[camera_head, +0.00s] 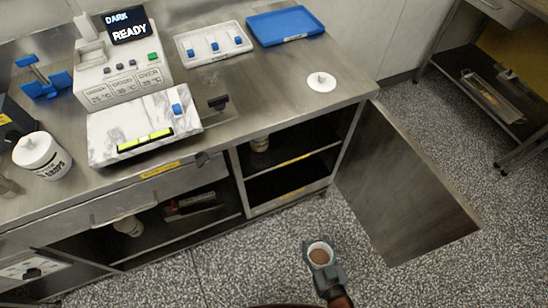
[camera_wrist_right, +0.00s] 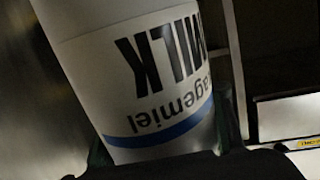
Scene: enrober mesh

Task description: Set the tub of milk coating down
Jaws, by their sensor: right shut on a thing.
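The tub of milk coating (camera_head: 320,246) is white and lidless, with brown contents showing at its mouth. My right gripper (camera_head: 319,257) is shut on it and holds it over the floor in front of the open cupboard. In the right wrist view the tub (camera_wrist_right: 140,70) fills the middle, with upside-down "MILK" lettering and a blue band, between the gripper fingers (camera_wrist_right: 170,140). A white lid with a knob (camera_head: 321,82) lies on the right part of the steel counter (camera_head: 275,85). My left gripper is not in view.
A cupboard door (camera_head: 400,180) stands open at right. The counter carries a machine reading "DARK READY" (camera_head: 122,65), a marble slab (camera_head: 145,120), a lidded tub (camera_head: 42,155) and a blue tray (camera_head: 286,25). Counter around the lid is clear.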

